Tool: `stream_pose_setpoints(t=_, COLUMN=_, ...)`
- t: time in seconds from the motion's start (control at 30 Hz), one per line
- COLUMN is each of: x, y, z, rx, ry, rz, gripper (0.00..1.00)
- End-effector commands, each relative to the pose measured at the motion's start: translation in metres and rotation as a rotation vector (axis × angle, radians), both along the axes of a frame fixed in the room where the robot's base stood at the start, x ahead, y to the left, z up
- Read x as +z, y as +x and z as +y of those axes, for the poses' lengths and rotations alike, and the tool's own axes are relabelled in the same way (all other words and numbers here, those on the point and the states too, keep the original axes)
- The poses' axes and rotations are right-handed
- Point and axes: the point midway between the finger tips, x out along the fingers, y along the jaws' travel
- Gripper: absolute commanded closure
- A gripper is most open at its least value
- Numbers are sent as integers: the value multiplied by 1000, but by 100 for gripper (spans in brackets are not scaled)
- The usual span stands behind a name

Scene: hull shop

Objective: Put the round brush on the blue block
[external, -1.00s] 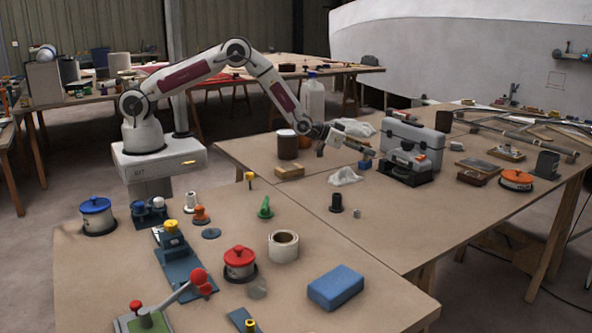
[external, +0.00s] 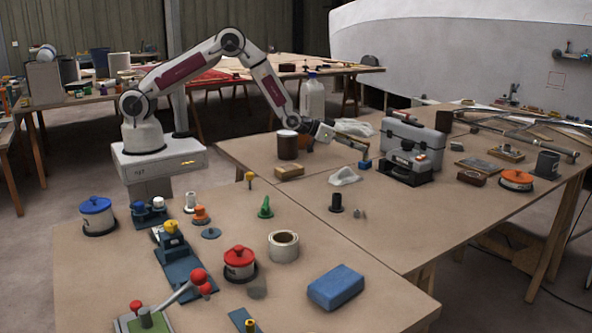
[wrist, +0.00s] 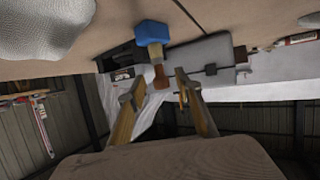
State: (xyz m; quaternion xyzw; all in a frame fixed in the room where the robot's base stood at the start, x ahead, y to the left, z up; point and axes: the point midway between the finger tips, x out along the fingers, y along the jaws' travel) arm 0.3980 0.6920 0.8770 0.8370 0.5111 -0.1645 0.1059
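A small blue block (external: 364,165) stands on the far table; it is also in the wrist view (wrist: 152,33), where the table lies at the top. A slim upright piece with a tan collar and brown end, seemingly the round brush (wrist: 160,76), rises from the block; in the external view (external: 366,151) it is small. It looks upright on the block, but the contact is hard to make out. My gripper (external: 358,147) points at it from the left. In the wrist view my gripper's fingers (wrist: 159,88) are apart on either side of the brown end, with gaps visible.
A grey toolbox (external: 412,140) and a dark machine (external: 405,168) stand close to the right of the block. A crumpled white cloth (external: 345,177) lies in front. A brown can (external: 287,145) stands left. A larger blue block (external: 336,288) lies on the near table.

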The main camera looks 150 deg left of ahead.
Motion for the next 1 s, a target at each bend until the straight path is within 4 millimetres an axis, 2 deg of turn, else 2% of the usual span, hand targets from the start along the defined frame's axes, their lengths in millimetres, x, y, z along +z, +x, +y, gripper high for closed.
stream_pose_setpoints(t=0.7, x=26, y=-29, z=-56, rx=0, ry=0, rz=0, gripper=66)
stream_pose_setpoints(t=1.0, x=30, y=-34, z=-65, rx=0, ry=0, rz=0, gripper=66)
